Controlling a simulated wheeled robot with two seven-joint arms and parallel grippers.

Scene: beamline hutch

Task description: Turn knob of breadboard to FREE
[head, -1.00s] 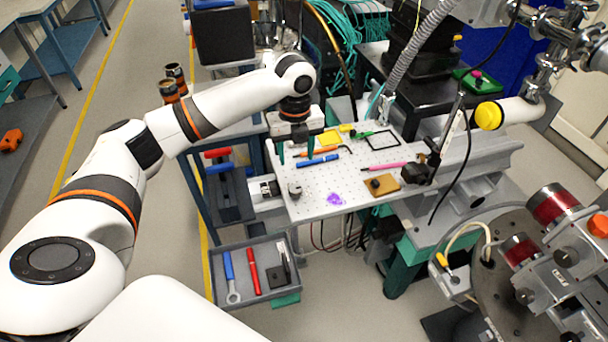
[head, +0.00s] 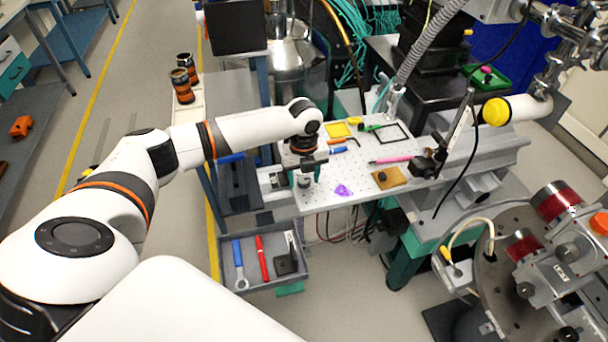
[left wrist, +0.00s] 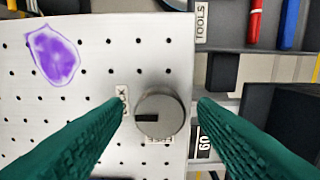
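The breadboard (head: 322,197) is a pale plate with rows of holes; it also fills the left of the left wrist view (left wrist: 98,28). Its knob (left wrist: 159,113) is a round grey disc near the plate's edge, with a dark mark left of its centre. Small labels sit left of and below it; their lettering is hard to read. My left gripper (head: 304,178) is over the knob and partly hides it in the head view. In the left wrist view its green fingers (left wrist: 160,101) are apart on either side of the knob, with no clear contact. My right gripper is not in view.
A purple patch (head: 343,190), a tan block (head: 389,177) and a pink pen (head: 390,160) are on the board. A grey tool tray (head: 226,279) is below its near left edge. Flanged equipment (head: 500,265) stands at the right.

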